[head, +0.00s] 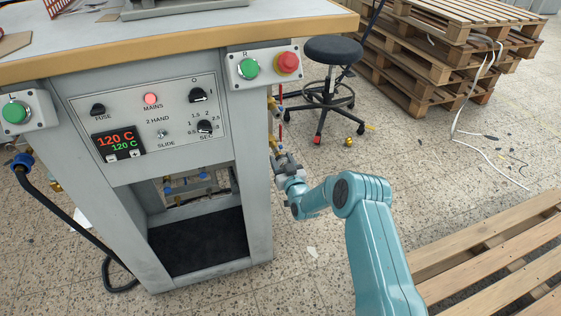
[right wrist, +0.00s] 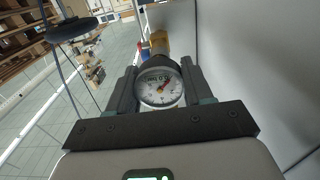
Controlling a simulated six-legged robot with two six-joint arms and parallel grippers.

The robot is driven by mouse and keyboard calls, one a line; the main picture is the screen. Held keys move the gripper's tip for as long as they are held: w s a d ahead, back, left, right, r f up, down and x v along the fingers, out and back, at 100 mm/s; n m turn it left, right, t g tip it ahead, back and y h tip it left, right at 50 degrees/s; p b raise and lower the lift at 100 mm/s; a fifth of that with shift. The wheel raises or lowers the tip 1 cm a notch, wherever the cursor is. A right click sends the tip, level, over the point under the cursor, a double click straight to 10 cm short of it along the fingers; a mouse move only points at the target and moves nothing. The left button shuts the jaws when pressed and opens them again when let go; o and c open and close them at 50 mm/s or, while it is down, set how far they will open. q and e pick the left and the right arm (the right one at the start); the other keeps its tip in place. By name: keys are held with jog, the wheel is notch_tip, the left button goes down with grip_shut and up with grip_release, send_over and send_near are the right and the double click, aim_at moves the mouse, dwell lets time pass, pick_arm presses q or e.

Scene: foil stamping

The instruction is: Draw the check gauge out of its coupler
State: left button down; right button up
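The check gauge (right wrist: 159,85) is a round white dial in a dark case, facing the camera in the right wrist view. My right gripper (right wrist: 159,80) has one finger against each side of it and looks shut on it. Behind the gauge, a yellow-and-blue fitting (right wrist: 159,43) shows partly, probably the coupler; the joint between them is hidden by the gauge. In the head view my right gripper (head: 279,158) is beside the right side of the machine, low by the brass fittings (head: 273,142). The gauge is not clear there. My left gripper is not in view.
The grey machine cabinet (head: 255,200) stands close to the left of my right gripper. A black stool (head: 334,50) stands beyond it. Stacked pallets (head: 430,60) are at the back right and another pallet (head: 480,260) lies front right. Floor between is mostly clear.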

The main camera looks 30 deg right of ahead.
jog(key=shift+s, duration=0.15)
jog(key=shift+c, duration=0.2)
jog(key=shift+p+v, duration=1)
jog(key=shift+v, duration=0.85)
jog(key=shift+p+v, duration=0.55)
jog(key=shift+v, duration=0.5)
jog(key=p, duration=0.2)
send_near(283, 163)
